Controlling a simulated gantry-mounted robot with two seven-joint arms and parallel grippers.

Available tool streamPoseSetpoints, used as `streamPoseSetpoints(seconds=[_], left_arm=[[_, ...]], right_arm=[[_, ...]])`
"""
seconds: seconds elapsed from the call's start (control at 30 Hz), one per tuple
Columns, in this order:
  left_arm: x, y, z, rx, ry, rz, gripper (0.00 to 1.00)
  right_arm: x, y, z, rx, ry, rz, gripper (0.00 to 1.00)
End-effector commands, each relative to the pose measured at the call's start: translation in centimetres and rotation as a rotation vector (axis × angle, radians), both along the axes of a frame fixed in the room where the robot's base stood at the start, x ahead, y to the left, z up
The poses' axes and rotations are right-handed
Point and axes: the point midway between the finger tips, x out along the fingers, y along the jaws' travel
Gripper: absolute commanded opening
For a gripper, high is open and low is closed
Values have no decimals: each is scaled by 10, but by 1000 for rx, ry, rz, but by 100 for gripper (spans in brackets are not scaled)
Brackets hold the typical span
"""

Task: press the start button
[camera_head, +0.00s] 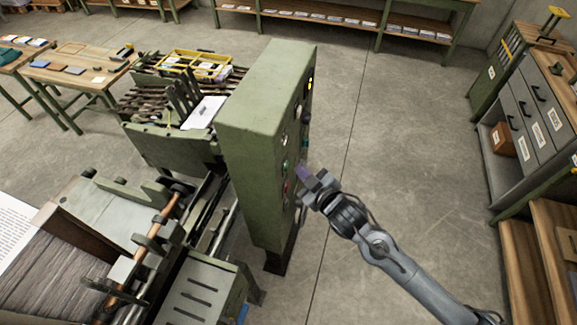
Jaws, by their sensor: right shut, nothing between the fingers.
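A tall green control cabinet (262,120) stands upright in the middle of the camera_head view. Its right-hand face, seen at a steep angle, carries several small buttons and lamps, among them a red one (286,187), a green one (285,168) and a yellow lamp (311,84). I cannot tell from here which is the start button. My right gripper (304,176) is shut and empty, with its purple-tinted fingertips close to the lower part of this face. Whether they touch it I cannot tell. My left gripper is out of view.
The green gathering machine (170,150) with a yellow tray (195,65) extends left of the cabinet. A grey drawer cabinet (530,115) and wooden shelves (550,240) stand at the right. The concrete floor (410,130) between is clear. A worktable (85,65) is at back left.

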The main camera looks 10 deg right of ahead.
Motion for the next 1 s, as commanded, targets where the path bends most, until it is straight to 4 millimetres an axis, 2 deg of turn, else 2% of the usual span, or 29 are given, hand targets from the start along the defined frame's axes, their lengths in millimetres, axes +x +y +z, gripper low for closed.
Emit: streamPoseSetpoints(seconds=[0.67, 1.0], left_arm=[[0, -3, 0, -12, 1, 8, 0], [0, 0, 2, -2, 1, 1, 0]], right_arm=[[0, 0, 0, 0, 0, 0, 0], [4, 7, 1, -1, -1, 1, 0]])
